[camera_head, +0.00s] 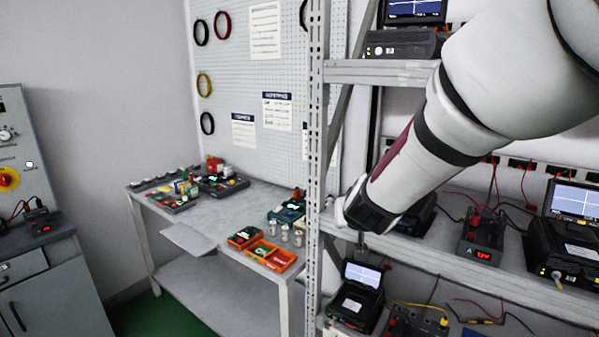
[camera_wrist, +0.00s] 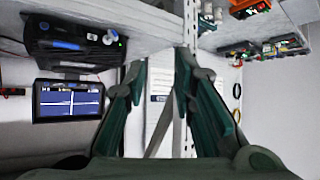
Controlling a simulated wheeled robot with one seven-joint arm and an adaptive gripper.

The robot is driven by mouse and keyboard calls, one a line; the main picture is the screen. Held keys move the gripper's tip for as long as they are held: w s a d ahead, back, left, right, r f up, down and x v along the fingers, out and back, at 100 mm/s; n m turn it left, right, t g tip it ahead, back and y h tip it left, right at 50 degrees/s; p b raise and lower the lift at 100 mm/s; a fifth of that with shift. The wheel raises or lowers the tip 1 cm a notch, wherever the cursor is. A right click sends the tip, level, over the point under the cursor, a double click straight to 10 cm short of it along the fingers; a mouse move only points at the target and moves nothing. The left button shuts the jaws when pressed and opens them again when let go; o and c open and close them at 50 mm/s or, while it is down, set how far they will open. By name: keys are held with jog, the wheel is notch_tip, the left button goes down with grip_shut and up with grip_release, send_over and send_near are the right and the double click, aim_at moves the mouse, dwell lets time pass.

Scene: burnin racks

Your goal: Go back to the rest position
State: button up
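My arm comes in from the upper right in the head view and reaches down in front of the metal rack (camera_head: 316,150). Its end is near the rack's upright, at the level of the middle shelf. My gripper's fingers are mostly hidden there. In the wrist view my gripper (camera_wrist: 161,62) shows two green-and-grey fingers standing apart with a clear gap. Nothing is held between them; a rack post and a pale sheet show behind the gap.
The rack shelves hold a power supply (camera_head: 402,44), a red-display meter (camera_head: 482,236) and a screen unit (camera_head: 571,228). Another screen unit (camera_head: 357,297) stands below my arm's end. A workbench (camera_head: 222,222) with orange bins (camera_head: 271,256) stands left. Green floor lies between bench and cabinet (camera_head: 55,290).

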jog(key=s+r+g+y, duration=0.1)
jog(key=s+r+y, duration=0.3)
jog(key=s, duration=0.5)
jog(key=s+d+r+g+h, duration=0.1)
jog(key=s+d, duration=0.3)
jog(key=s, duration=0.8)
jog(key=s+d+r+g+h, duration=0.1)
jog(key=s+d+g+h, duration=0.1)
jog(key=s, duration=1)
jog(key=shift+s+d+g+h, duration=0.3)
jog(key=shift+s+d+g, duration=0.1)
jog(key=shift+d+g, duration=0.4)
jog(key=shift+d, duration=0.1)
